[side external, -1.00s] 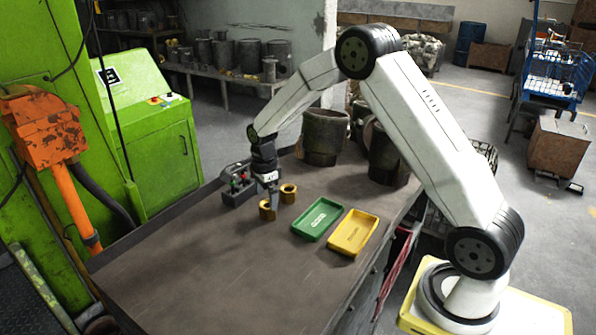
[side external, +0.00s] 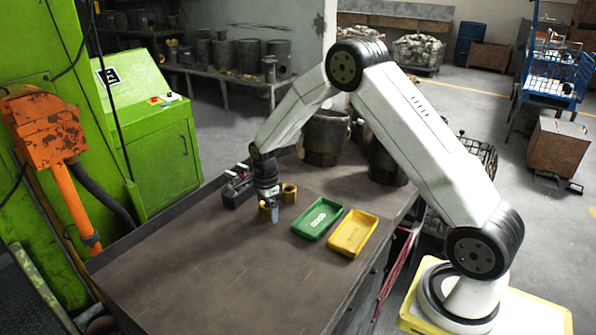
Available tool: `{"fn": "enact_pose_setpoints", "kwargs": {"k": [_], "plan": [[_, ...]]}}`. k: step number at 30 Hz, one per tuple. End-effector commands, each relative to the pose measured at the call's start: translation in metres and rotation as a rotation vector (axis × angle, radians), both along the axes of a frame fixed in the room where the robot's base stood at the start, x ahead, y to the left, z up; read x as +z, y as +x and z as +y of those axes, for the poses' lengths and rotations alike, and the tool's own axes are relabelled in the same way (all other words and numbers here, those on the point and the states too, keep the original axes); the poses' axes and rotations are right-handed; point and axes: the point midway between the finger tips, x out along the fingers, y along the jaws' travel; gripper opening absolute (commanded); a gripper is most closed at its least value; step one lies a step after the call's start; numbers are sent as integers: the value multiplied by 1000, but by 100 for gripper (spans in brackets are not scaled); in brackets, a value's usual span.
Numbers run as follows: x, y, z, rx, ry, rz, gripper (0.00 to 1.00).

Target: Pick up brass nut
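Two brass nuts are on the dark table. One brass nut (side external: 289,193) stands just right of my gripper, apart from the fingers as far as I can see. The other brass nut (side external: 264,211) is at my gripper (side external: 274,217), partly hidden by it. My gripper points down low over the table, with a finger in front of this nut's right side. I cannot tell whether the fingers are closed on it.
A green tray (side external: 300,232) and a yellow tray (side external: 333,247) lie to the right, both seemingly empty. A dark rack with small fittings (side external: 237,184) stands behind on the left. Large dark pots (side external: 325,137) stand at the back. The table's front left (side external: 190,270) is clear.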

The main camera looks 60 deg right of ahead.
Motion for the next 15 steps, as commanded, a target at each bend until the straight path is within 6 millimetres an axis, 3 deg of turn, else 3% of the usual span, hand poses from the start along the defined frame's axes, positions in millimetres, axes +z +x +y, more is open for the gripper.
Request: {"fn": "enact_pose_setpoints", "kwargs": {"k": [1,8,15], "plan": [[0,0,0,0,0,0,75],[0,0,0,0,0,0,2],[1,1,0,0,0,-2,0]]}}
